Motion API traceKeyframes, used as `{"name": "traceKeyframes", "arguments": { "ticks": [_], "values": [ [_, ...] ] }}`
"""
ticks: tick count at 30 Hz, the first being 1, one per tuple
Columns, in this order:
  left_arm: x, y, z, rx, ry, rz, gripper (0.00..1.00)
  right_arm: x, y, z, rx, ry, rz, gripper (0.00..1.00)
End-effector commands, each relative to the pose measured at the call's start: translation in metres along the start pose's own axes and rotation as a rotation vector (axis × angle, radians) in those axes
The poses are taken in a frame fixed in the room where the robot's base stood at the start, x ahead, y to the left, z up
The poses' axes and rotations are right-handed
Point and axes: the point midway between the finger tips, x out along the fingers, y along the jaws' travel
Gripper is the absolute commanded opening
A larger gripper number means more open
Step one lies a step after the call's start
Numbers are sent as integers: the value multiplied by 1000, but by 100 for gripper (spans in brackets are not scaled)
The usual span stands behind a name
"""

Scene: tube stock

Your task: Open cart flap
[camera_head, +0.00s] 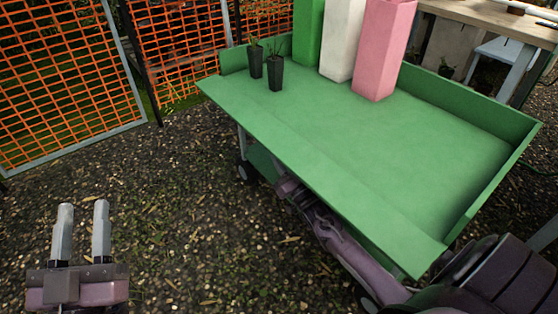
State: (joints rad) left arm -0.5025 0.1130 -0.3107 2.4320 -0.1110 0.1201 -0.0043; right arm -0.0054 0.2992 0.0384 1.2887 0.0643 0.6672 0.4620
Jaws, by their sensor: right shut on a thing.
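The green cart (400,140) fills the upper right, with raised walls at its back and right side. Its flap (312,163) is the long green strip along the near left side, lying about level with the cart bed and standing out past it. My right gripper (284,184) is at the flap's outer edge, partly hidden beneath it, and shut on the flap. My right arm reaches in from the lower right, below the flap. My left gripper (82,208) is at the lower left, open and empty, over the ground and well apart from the cart.
Two small black pots (275,75) with seedlings stand at the cart's far left corner. Green, white (342,40) and pink (384,52) tall boxes stand along its back. An orange mesh fence (65,75) is at the left. Bare gravel lies between fence and cart.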

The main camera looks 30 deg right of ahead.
Motion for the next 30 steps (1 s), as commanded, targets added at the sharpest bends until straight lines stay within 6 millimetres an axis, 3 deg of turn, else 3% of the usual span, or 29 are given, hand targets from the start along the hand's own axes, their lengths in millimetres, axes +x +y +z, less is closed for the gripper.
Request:
{"name": "traceKeyframes", "arguments": {
  "ticks": [12,13,18,30],
  "values": [
    [0,0,-4,1,16,0,36,0,0,0,-3,1,-3,0],
    [1,0,-4,1,16,0,36,0,0,0,-3,1,-3,12],
    [1,0,-3,1,15,0,36,0,0,0,-3,1,-3,33],
    [0,0,4,-1,-24,0,36,-8,0,0,-3,-1,-1,33]
  ]
}}
